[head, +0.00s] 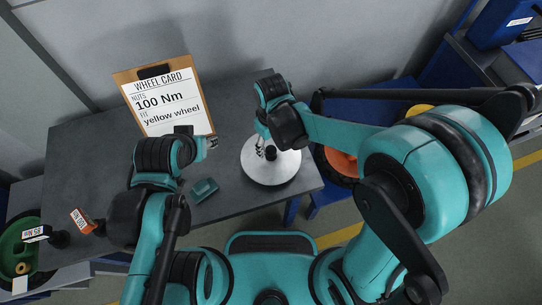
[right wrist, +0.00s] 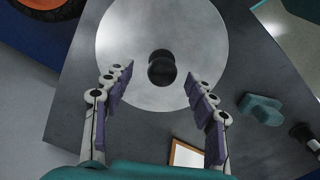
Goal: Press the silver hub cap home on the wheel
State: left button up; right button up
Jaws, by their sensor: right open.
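The silver hub cap (head: 258,174) is a round pale disc with a dark knob (head: 298,153) at its middle. It appears to lie flat on the grey table; the wrist view shows the disc (right wrist: 125,40) and the upright knob (right wrist: 161,67) from above. My right gripper (head: 264,150) is over the disc, open and empty. In the wrist view its fingers (right wrist: 160,85) are spread on either side, just short of the knob. My left gripper (head: 211,142) is above the table, left of the disc; its jaws are too small to read. I cannot tell which wheel the cap belongs to.
A wheel card (head: 170,100) reading 100 Nm and yellow wheel stands at the table's back. A teal block (head: 204,189) lies left of the disc. An orange wheel (head: 340,162) is beyond the table's right edge. A green wheel (head: 20,245) and orange-labelled tool (head: 82,220) are left.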

notch_tip(320, 180, down, 4)
jog(key=shift+s+a+r+b, duration=0.1)
jog(key=shift+r+b, duration=0.15)
jog(key=shift+b, duration=0.35)
jog(key=shift+r, duration=0.1)
grip_shut()
notch_tip(320, 180, up, 4)
jog(key=shift+r+p, duration=0.1)
jog(key=shift+p, duration=1.05)
jog(key=s+d+r+p, duration=0.4)
jog(key=s+d+r, duration=0.1)
jog(key=s, duration=0.5)
jog(key=shift+s+r, duration=0.3)
jog(key=shift+r, duration=0.6)
jog(key=shift+d, duration=0.1)
